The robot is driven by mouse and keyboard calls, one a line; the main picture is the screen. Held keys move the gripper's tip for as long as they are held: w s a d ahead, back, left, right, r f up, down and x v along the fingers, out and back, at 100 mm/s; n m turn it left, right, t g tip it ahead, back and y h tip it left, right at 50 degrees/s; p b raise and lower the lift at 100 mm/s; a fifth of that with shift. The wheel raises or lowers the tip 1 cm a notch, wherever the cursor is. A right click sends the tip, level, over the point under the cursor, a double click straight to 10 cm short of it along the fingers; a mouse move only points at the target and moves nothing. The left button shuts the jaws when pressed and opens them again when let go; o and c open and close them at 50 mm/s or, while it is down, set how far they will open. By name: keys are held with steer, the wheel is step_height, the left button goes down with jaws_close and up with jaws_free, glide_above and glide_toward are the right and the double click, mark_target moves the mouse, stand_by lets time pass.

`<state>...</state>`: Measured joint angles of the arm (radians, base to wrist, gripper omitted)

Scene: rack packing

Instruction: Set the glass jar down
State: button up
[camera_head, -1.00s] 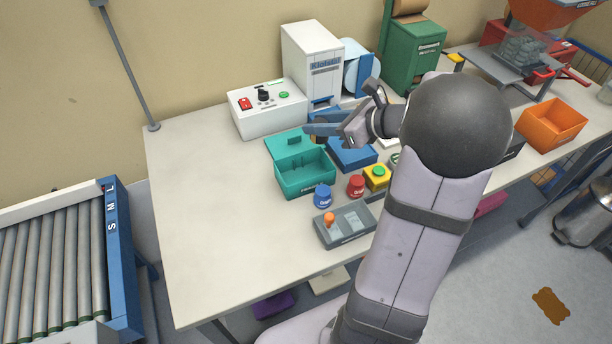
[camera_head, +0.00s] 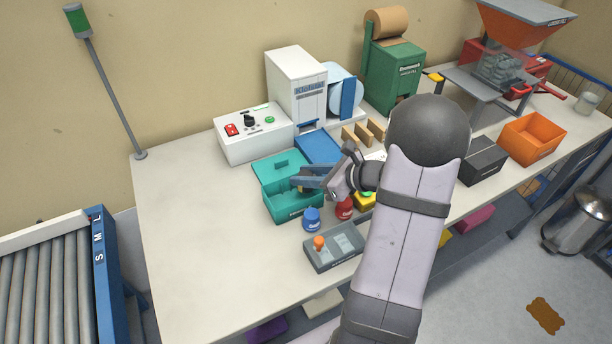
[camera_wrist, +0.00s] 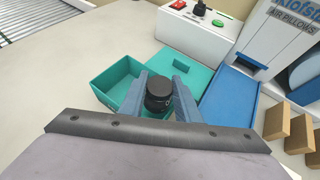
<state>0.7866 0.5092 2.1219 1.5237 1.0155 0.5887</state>
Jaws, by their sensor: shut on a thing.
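My gripper (camera_head: 304,182) has blue fingers, which also show in the wrist view (camera_wrist: 160,98). They are shut on a small jar with a black lid (camera_wrist: 158,86). Its body looks dark, and most of it is hidden below the lid and between the fingers. In the head view the jar is hard to make out. The fingers are over the teal box (camera_head: 290,207), whose lid (camera_head: 278,164) stands open toward the back. In the wrist view the jar overlaps the right part of the box (camera_wrist: 103,84). I cannot tell whether its base is inside the box or above it.
Blue (camera_head: 311,219) and red (camera_head: 344,208) small containers and a grey control box (camera_head: 334,246) stand in front. A white control box (camera_head: 253,133) is behind. The table's left side (camera_head: 190,240) is clear.

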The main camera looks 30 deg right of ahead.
steer(key=shift+f, duration=0.3)
steer(key=shift+f, duration=0.1)
steer(key=shift+f+b, duration=0.35)
steer(key=shift+b, duration=0.05)
steer(key=shift+f, duration=0.2)
steer(key=o, duration=1.1)
steer(key=shift+r, duration=0.15)
steer(key=shift+r+p, duration=0.4)
steer(key=shift+r, duration=0.1)
steer(key=b+v, duration=0.1)
steer(key=v, duration=1.1)
